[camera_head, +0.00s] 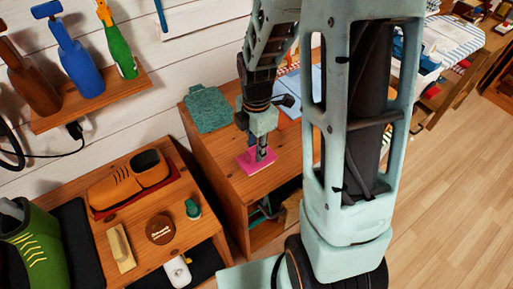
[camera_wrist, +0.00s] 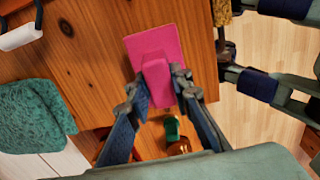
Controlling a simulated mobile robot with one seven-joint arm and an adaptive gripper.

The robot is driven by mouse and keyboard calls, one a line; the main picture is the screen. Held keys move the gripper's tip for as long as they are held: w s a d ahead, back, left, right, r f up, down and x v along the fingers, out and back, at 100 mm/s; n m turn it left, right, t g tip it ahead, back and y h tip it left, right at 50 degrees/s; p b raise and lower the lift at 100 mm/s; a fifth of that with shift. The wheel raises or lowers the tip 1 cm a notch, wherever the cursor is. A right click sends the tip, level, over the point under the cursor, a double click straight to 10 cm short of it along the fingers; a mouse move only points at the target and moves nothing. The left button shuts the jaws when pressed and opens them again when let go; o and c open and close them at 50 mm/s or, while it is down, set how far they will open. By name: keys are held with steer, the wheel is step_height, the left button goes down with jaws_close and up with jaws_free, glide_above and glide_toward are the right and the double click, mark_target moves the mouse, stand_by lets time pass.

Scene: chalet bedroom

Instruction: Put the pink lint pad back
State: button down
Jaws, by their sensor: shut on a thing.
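The pink lint pad (camera_head: 254,162) is a flat pink plate with a raised grip block. It shows at the front part of the wooden cabinet top (camera_head: 222,150) in the head view. My gripper (camera_head: 262,149) is shut on the pad's block from above. In the wrist view the pad (camera_wrist: 150,45) lies between and beyond the fingers of my gripper (camera_wrist: 156,84), with its flat plate facing the wood. I cannot tell whether the plate touches the wood or hangs just above it.
A folded teal cloth (camera_head: 208,108) lies at the cabinet's back left. A lower bench at left carries an orange shoe (camera_head: 131,180), a brush (camera_head: 121,248), a round brown tin (camera_head: 160,229) and a small green item (camera_head: 193,208). Open floor (camera_head: 450,190) is at right.

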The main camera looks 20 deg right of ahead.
steer(key=shift+f, duration=0.1)
steer(key=shift+f, duration=0.15)
steer(key=c, duration=1.7)
jaws_free()
steer(key=shift+c, duration=0.2)
step_height(320, 180, up, 13)
steer(key=p, duration=0.1)
steer(key=shift+f, duration=0.2)
